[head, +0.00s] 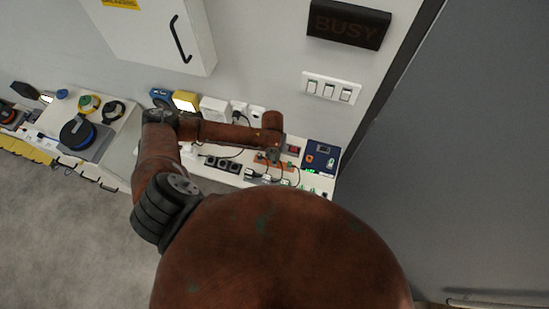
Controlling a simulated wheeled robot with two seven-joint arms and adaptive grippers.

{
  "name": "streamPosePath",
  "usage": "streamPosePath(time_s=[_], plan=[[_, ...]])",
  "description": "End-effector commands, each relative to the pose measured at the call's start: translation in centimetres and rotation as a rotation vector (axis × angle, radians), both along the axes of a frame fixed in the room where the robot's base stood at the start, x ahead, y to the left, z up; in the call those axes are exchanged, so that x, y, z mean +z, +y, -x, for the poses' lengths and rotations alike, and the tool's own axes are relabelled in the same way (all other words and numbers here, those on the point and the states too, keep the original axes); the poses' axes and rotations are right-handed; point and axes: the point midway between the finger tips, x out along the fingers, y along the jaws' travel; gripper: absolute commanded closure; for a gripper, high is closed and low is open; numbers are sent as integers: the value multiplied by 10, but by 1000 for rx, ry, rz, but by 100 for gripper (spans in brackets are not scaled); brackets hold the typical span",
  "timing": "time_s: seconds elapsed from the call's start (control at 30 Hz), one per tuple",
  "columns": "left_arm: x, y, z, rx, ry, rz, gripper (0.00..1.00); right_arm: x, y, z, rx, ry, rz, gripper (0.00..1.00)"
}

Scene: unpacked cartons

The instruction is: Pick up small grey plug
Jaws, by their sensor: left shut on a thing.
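My left arm comes in from the left and reaches across the white bench. My left gripper (276,157) is at its end, pointing down over the right part of the bench, by the small devices and cables. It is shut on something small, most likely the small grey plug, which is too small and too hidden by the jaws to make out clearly. My right gripper is not in view.
A black socket strip (222,164) and a blue device (321,157) are on the bench (230,178). A blue cable reel (77,132) stands left. A wall cabinet (155,30), switch panel (332,89) and BUSY sign (347,24) are above. Grey floor (70,230) is clear.

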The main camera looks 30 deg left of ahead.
Motion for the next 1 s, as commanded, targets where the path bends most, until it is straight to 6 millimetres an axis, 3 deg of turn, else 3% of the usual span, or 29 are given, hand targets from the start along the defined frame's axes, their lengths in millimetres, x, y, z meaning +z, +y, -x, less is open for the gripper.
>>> streamPosePath(time_s=[0.2,0.5,0.7,1.0], plan=[[48,14,42,-4,1,-3,100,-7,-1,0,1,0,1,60],[75,32,105,-1,5,-2,100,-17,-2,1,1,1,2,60],[84,36,122,0,4,-2,100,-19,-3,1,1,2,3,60],[86,37,126,0,3,0,100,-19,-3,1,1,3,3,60]])
